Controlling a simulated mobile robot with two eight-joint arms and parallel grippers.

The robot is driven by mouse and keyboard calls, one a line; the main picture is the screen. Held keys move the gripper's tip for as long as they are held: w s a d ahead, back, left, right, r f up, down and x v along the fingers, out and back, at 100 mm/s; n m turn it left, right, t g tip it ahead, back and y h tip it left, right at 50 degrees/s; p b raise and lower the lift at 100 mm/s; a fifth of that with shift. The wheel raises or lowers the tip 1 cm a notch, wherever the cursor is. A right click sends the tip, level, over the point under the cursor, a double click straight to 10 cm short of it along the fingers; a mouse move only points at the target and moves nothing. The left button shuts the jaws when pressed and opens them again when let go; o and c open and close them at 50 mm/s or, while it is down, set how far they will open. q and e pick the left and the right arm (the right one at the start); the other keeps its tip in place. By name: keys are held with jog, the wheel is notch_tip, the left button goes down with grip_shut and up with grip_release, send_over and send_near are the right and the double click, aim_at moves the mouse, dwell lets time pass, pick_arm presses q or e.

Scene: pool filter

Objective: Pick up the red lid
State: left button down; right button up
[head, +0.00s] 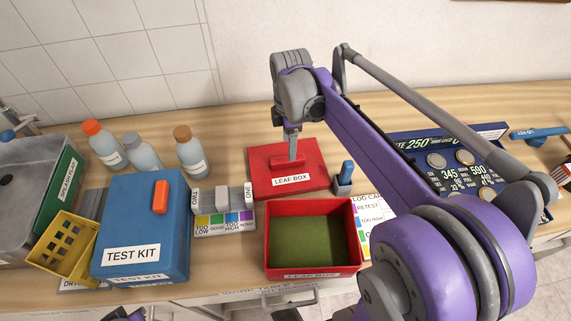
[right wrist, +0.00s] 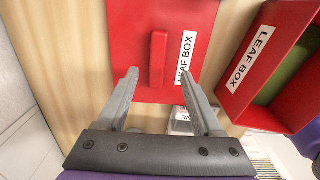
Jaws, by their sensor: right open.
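The red lid (head: 262,180) lies flat on the wooden counter behind the open leaf box. It has a raised red bar handle (head: 282,164) and a white "LEAF BOX" label. The lid (right wrist: 130,40) and its handle (right wrist: 158,58) also show in the right wrist view. My right gripper (head: 291,148) is over the lid at the handle. In the right wrist view the right gripper (right wrist: 158,82) is open, with its two fingers apart on either side of the line of the handle and nothing between the tips. I cannot tell whether it touches the lid. My left gripper is not clearly seen.
The open red leaf box (head: 268,240) stands in front of the lid. A blue test kit (head: 140,235), yellow basket (head: 62,245), and several bottles (head: 190,152) are at left. A small holder with a blue item (head: 345,178) stands close right of the lid.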

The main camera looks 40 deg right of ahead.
aim_at(287, 159)
jog(key=shift+w+a+f, duration=0.1)
jog(key=shift+w+f, duration=0.05)
jog(key=shift+f, duration=1.45)
jog(key=shift+w+a+f, duration=0.1)
jog(key=shift+f, duration=1.45)
jog(key=shift+c, duration=0.3)
jog(key=shift+d, duration=0.1)
grip_shut()
